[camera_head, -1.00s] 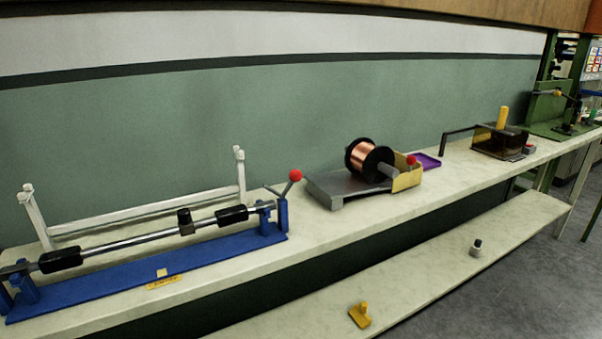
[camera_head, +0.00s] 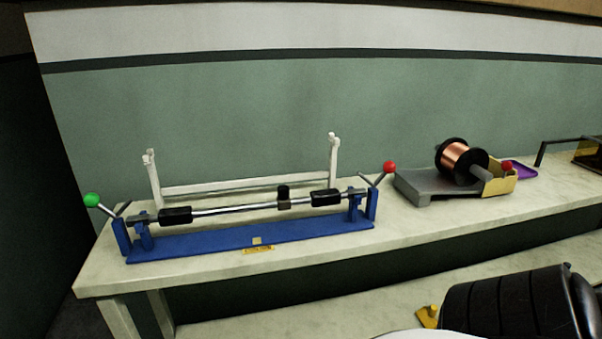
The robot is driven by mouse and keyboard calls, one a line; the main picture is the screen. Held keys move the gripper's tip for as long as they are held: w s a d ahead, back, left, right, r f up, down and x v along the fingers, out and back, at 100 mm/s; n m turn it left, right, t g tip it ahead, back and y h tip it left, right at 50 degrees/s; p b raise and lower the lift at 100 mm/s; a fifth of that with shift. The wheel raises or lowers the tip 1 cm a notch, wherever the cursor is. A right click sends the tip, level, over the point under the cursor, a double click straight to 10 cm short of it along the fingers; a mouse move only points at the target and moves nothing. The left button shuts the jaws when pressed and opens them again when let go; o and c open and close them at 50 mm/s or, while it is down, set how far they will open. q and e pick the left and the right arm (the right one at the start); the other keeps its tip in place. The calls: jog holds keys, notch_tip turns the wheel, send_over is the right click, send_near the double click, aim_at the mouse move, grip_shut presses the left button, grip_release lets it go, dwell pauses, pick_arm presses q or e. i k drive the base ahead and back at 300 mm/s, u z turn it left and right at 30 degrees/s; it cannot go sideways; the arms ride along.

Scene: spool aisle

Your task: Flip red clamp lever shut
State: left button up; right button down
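The red clamp lever (camera_head: 389,168) is a red ball on a thin metal arm at the right end of a blue fixture (camera_head: 200,243). It stands tilted up to the right. A steel shaft (camera_head: 235,208) with black sleeves lies along the fixture. A green-knobbed lever (camera_head: 92,200) tilts up to the left at the other end.
A white frame (camera_head: 240,187) stands behind the fixture. A copper spool (camera_head: 462,161) rests on a grey base (camera_head: 428,185) with a purple tray (camera_head: 520,171) behind it. A yellow object (camera_head: 427,316) lies on the lower shelf. The bench top between fixture and spool is clear.

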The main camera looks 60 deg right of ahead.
aim_at(389, 167)
jog(key=u, duration=0.5)
jog(key=k, duration=0.6)
jog(key=z, duration=1.9)
